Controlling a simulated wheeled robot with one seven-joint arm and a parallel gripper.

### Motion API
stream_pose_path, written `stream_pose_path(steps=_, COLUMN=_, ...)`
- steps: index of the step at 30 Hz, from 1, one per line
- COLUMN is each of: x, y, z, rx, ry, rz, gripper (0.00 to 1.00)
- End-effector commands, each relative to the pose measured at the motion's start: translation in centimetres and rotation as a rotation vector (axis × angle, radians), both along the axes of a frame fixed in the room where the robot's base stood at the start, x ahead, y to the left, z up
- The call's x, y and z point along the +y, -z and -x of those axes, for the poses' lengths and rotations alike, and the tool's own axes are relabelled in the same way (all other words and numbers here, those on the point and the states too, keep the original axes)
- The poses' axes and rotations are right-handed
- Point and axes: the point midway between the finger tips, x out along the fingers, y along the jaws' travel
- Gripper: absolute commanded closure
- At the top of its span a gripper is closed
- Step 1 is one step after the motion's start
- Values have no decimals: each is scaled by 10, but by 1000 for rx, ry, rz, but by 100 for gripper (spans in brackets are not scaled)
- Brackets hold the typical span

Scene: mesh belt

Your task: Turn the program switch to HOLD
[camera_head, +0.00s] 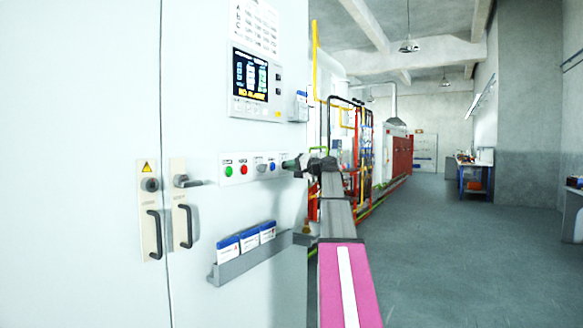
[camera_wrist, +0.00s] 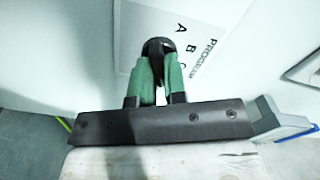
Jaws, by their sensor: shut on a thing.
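The program switch (camera_wrist: 157,46) is a dark round knob on a white label plate marked PROGRAM, with the letters A and B and part of another letter showing. My gripper (camera_wrist: 157,66) has its two green fingers shut on the knob, one on each side. In the head view my gripper (camera_head: 288,164) reaches the right end of the button strip (camera_head: 252,180) on the pale cabinet, and the knob is hidden behind it. The HOLD mark cannot be made out in either view, nor can the knob's pointing direction.
Left of my gripper, the strip carries a green button (camera_head: 228,171), a red button (camera_head: 244,170) and small switches (camera_head: 261,167). A display (camera_head: 250,76) is above. A grey tray (camera_head: 225,276) with blue-white boxes is below. Door handles (camera_head: 154,234) stick out at left. Open floor (camera_head: 450,260) lies right.

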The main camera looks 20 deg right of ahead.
Motion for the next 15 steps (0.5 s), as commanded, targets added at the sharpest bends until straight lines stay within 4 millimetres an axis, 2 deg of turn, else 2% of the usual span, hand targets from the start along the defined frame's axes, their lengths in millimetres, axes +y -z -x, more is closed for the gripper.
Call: stream_pose_path(steps=15, x=0, y=1, z=0, rx=42, ry=1, rz=-53, gripper=100)
